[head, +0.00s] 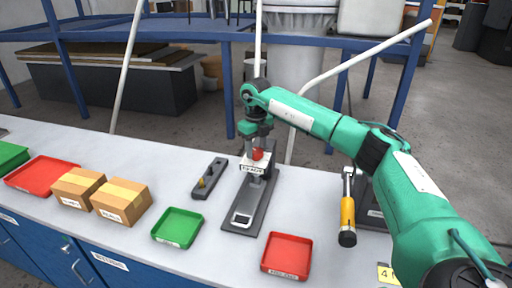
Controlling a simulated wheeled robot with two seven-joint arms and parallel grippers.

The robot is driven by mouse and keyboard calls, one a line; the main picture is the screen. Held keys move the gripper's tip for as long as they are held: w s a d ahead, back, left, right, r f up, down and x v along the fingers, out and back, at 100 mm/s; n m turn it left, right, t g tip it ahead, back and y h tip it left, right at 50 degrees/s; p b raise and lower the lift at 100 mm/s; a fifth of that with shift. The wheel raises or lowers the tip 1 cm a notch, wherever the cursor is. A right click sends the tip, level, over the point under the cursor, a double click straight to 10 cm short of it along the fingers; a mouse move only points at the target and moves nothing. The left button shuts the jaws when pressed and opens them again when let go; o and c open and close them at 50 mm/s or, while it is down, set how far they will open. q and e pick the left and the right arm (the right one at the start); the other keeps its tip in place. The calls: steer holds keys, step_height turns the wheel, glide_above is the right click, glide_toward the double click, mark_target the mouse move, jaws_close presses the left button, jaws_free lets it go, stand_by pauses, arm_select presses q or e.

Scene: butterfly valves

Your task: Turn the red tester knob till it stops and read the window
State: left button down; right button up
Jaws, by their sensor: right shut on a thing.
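The tester is a dark grey unit (237,207) on the table's middle, with a small white window (241,219) near its front end. I cannot read anything in the window at this size. The red tester knob (258,155) sits on the raised rear part, above a white label plate. My right gripper (256,150) points down from above and is shut on the red knob, partly hiding it. My left gripper is not in view.
A dark block with small pegs (209,178) lies left of the tester. A green tray (178,227) and a red tray (287,256) stand in front. Two cardboard boxes (121,201) are at left.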

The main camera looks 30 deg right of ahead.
mark_target(256, 150)
steer(key=m, duration=0.5)
steer(key=shift+m, duration=0.3)
steer(key=shift+m+p, duration=0.4)
steer(key=shift+m, duration=1.9)
steer(key=o, duration=1)
steer(key=shift+c, duration=0.2)
steer(key=shift+r, duration=0.1)
step_height(256, 150, up, 14)
steer(key=b, duration=0.2)
steer(key=shift+b, duration=0.4)
